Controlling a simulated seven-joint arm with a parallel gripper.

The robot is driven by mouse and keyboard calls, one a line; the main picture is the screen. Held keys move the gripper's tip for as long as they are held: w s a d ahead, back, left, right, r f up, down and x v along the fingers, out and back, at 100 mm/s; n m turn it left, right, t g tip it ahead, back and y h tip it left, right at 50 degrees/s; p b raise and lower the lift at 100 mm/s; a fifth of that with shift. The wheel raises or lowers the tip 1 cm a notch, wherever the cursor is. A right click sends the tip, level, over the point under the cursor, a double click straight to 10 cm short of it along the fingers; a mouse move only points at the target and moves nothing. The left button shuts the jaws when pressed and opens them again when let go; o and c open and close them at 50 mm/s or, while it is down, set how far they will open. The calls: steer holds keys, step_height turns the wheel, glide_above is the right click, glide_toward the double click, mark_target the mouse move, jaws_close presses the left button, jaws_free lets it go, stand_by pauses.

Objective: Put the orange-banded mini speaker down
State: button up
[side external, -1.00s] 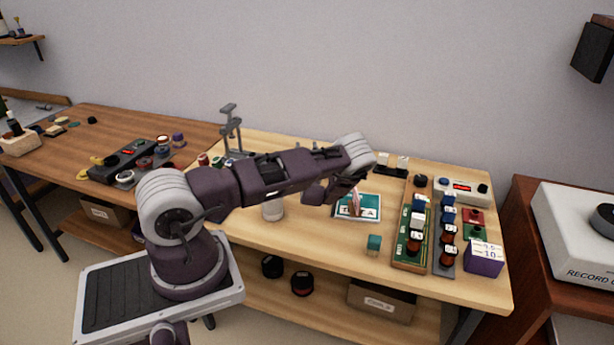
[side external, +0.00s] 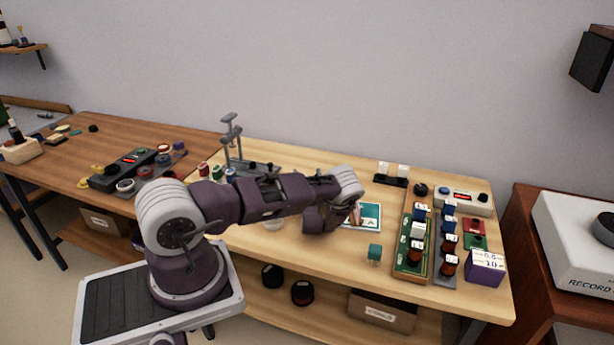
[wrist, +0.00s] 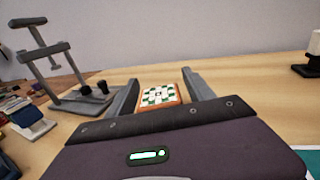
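My gripper (wrist: 160,78) points away over the light wooden table, its two grey fingers apart. Between them in the wrist view is a flat-looking, orange-edged piece with a green and white checkered face (wrist: 158,95). Bare table shows between it and the right finger, so it does not look clamped. I cannot tell for sure whether this piece is the orange-banded mini speaker. In the side view my arm and wrist hide most of the fingertip area, beside the teal and white card (side external: 369,211). A small pinkish shape shows at the wrist's right edge.
A grey stand (wrist: 85,98) rises to the left in the wrist view. White blocks on a black base (side external: 391,175) stand at the back. Front-middle table is mostly clear.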

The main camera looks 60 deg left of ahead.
steer(key=shift+r, duration=0.15)
steer(key=v, duration=1.1)
steer(key=shift+d, duration=0.1)
steer(key=shift+s+d+r, duration=0.1)
steer(key=shift+s+d, duration=0.05)
steer(key=shift+d, duration=0.15)
steer(key=s+d+r+n+g+h, duration=0.1)
steer(key=s+d+r+n+g, duration=0.15)
steer(key=r+n, duration=0.3)
steer(key=s+d+r+n+g+h, duration=0.1)
steer(key=s+r+n+g, duration=0.1)
steer(key=r+n+g, duration=0.3)
steer(key=s+d+r+n+g, duration=0.2)
steer(key=s+r+n, duration=0.15)
steer(key=r, duration=0.25)
steer(key=s+d+r+n+t+h, duration=0.2)
steer(key=s+d+r+h, duration=0.2)
steer(key=d, duration=0.5)
steer(key=s+d+r+n+t+h, duration=0.3)
steer(key=s+d+r+h, duration=0.2)
steer(key=d, duration=0.5)
steer(key=s+d+r+n+t+h, duration=0.3)
steer(key=s+d+r+h, duration=0.1)
steer(key=d, duration=0.6)
step_height(320, 180, up, 3)
steer(key=shift+s+d+f+h, duration=0.1)
steer(key=shift+s+d+h, duration=0.1)
steer(key=shift+h, duration=0.6)
